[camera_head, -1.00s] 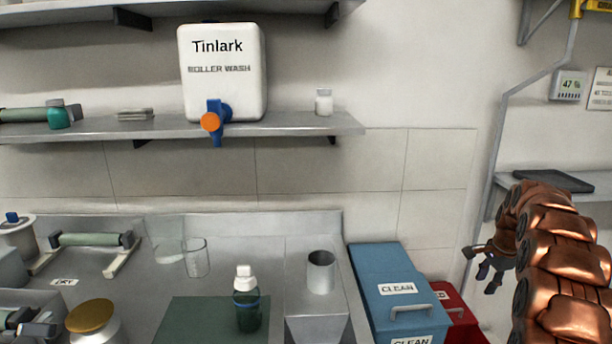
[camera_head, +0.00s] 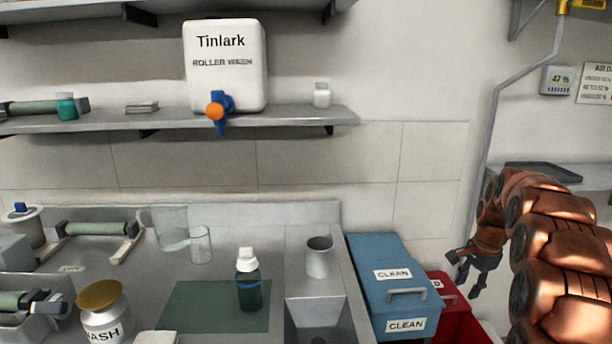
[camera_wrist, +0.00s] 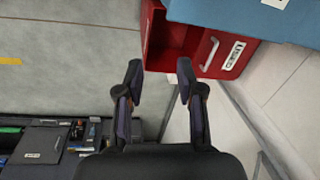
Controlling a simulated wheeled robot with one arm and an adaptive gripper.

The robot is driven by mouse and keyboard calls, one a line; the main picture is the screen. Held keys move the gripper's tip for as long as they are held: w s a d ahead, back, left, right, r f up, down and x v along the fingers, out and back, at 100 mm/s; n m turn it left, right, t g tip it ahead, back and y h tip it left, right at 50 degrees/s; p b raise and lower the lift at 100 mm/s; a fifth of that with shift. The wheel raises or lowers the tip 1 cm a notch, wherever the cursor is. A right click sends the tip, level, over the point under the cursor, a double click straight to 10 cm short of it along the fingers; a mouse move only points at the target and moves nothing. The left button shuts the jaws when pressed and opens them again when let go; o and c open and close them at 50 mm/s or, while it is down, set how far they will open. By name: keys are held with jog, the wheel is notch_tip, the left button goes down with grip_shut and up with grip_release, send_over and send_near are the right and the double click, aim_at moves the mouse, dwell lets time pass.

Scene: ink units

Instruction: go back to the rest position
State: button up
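My gripper (camera_head: 467,272) hangs at the right in the head view, beside the blue and red bins and touching nothing that I can see. In the wrist view my gripper (camera_wrist: 160,78) has its two dark fingers apart with nothing between them. My copper-coloured arm curves down the right side of the head view. The task names no other object.
A blue CLEAN bin (camera_head: 375,254) and a red bin (camera_head: 458,308) stand left of my gripper. A grey wall shelf (camera_head: 590,176) is behind my arm. The bench holds a green mat (camera_head: 195,310), a bottle (camera_head: 248,288) and a grey cup (camera_head: 319,262). Bare floor (camera_wrist: 70,60) shows in the wrist view.

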jog(key=s+a+f+n+g+b, duration=0.15)
jog(key=s+a+n+b, duration=0.4)
jog(key=s+a, duration=1.25)
jog(key=s+a+f+n+g+b, duration=0.1)
jog(key=s+a+f+n, duration=0.15)
jog(key=s, duration=0.65)
jog(key=s+a+f+n+g+b, duration=0.15)
jog(key=s+n, duration=0.25)
jog(key=s, duration=0.4)
jog(key=s+a+f+n+g, duration=0.1)
jog(key=s+f+n, duration=0.2)
jog(key=s, duration=0.6)
notch_tip(320, 180, up, 18)
jog(key=t+p, duration=0.1)
jog(key=p, duration=1.6)
jog(key=shift+w+t+h, duration=0.3)
jog(key=shift+w, duration=0.1)
jog(key=shift+d, duration=0.15)
